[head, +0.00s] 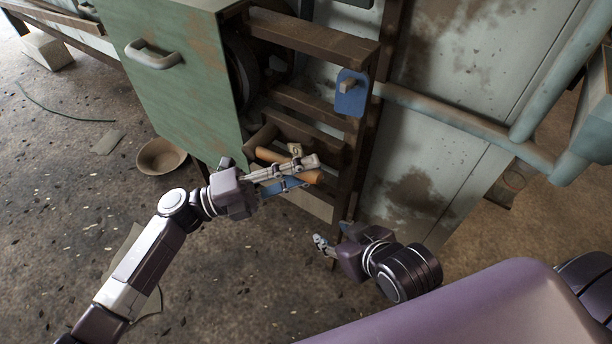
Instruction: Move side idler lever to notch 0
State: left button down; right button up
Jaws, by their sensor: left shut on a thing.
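My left gripper (310,170) is in front of the lower part of the brown frame, with its fingers around an orange-brown bar (268,155). The bar lies slantwise there, partly hidden by the fingers. I cannot tell surely whether this bar is the side idler lever. A small tan piece (295,149) stands just above the upper finger. A blue piece (283,187) shows by the lower finger. No notch marks can be made out. My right gripper (320,243) is lower, apart from the frame, with nothing visible in it; its finger gap is too small to judge.
A green cabinet door (170,75) with a pale handle (152,55) stands at left. A blue plate (350,95) with a tan peg is on the brown frame (315,38). Pale pipes (450,115) cross at right. A bowl (161,157) sits on the floor; floor at left is mostly clear.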

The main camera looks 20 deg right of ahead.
pick_arm(q)
notch_tip(320, 180, up, 2)
jog(key=shift+w+a+n+t+h, duration=0.15)
jog(key=shift+n+t+h, duration=0.15)
jog(key=shift+n+h, duration=0.45)
jog(key=shift+w+a+r+n, duration=0.1)
jog(key=shift+w+r+n, duration=0.1)
jog(key=shift+r+n, duration=0.5)
jog(key=c, duration=1.7)
grip_release()
jog(key=shift+o, duration=0.2)
jog(key=shift+f, duration=0.15)
jog(key=v, duration=1.2)
jog(key=shift+s, duration=0.15)
jog(key=shift+f, duration=0.15)
